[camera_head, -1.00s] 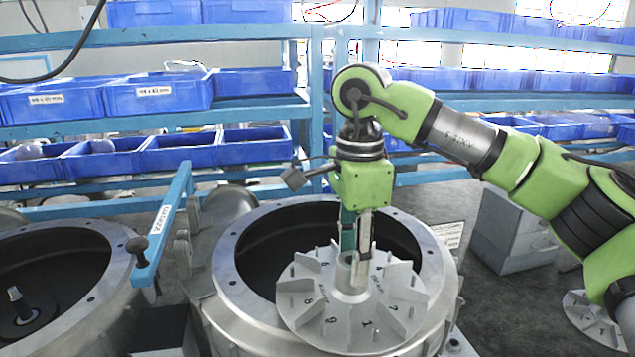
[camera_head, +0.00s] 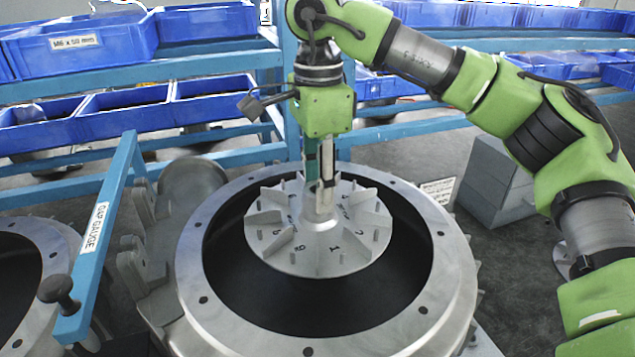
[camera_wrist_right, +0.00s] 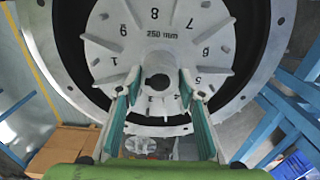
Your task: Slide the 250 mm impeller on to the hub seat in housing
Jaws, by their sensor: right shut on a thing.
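The impeller (camera_head: 350,243) is a grey disc with radial vanes, numbers and a raised central hub. In the right wrist view its face (camera_wrist_right: 150,62) reads "250 mm". My right gripper (camera_head: 321,192) points down and is shut on the hub. The wrist view shows its fingers (camera_wrist_right: 160,88) on either side of the bore. The disc is roughly level over the round opening of the housing (camera_head: 215,310), toward its back. Black interior shows in front and at both sides. I cannot tell its exact height. The hub seat is hidden beneath it. My left gripper is out of view.
A blue bar labelled "GAP GAUGE" (camera_head: 100,232) stands left of the housing. A second housing (camera_head: 50,245) is at the left edge. Blue racks with bins (camera_head: 130,112) stand behind. A grey box (camera_head: 497,180) is on the floor at right.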

